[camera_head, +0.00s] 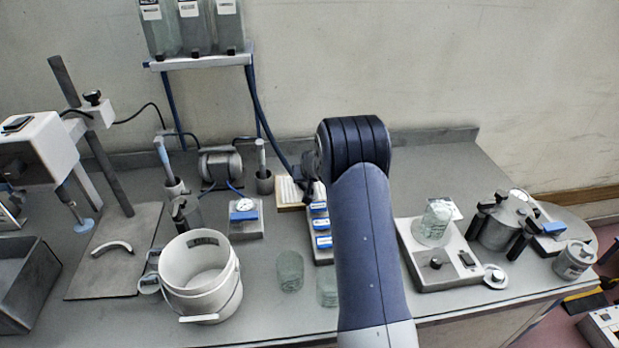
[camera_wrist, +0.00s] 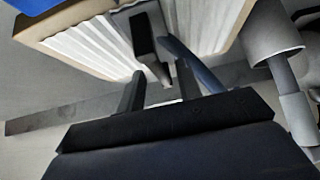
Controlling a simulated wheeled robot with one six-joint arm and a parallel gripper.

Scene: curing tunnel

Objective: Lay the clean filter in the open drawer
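A filter with white pleats and a tan frame (camera_head: 289,193) lies on the bench behind my arm, partly hidden by it. In the wrist view the filter (camera_wrist: 85,48) fills the top, close in front of my gripper (camera_wrist: 160,85). A dark upright tab or handle (camera_wrist: 145,40) stands at the filter's middle, beyond and between the two fingers. The fingers are apart and I see no clear contact with it. In the head view my arm hides the gripper. I cannot make out an open drawer in either view.
Blue-topped blocks (camera_head: 321,225) stand in a row just right of the filter. A gauge box (camera_head: 245,219), a holder with a rod (camera_head: 264,180) and a white bucket (camera_head: 202,299) stand to the left. A hotplate (camera_head: 447,277) is right of my arm. The bench behind it is clear.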

